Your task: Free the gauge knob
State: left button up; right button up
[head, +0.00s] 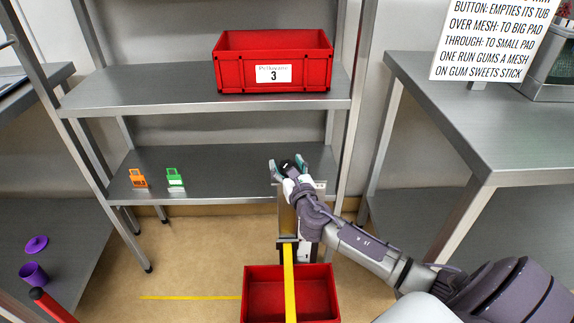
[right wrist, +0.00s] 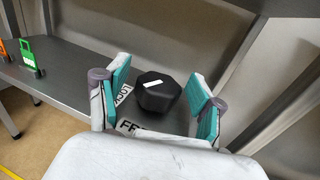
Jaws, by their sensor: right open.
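The gauge knob (right wrist: 158,95) is black and faceted, with a white line on its top. In the right wrist view the line slants, its lower end towards the partly hidden LOCK label (right wrist: 124,95) at the left. A label reading "FR" or "FRE" (right wrist: 130,128) shows below the knob, cut off by my gripper. My right gripper (head: 291,168) is open, one finger on each side of the knob, with gaps on both sides in the right wrist view (right wrist: 162,88). In the head view the gripper partly hides the knob atop a metal post. My left gripper is not in view.
A red bin marked 3 (head: 272,66) stands on the upper shelf. Orange (head: 138,178) and green (head: 175,178) tags stand on the lower shelf. A red crate (head: 262,275) sits below the post, crossed by a yellow strip (head: 290,285). A steel table (head: 480,120) stands right.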

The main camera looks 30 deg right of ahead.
jog(key=c, duration=1.2)
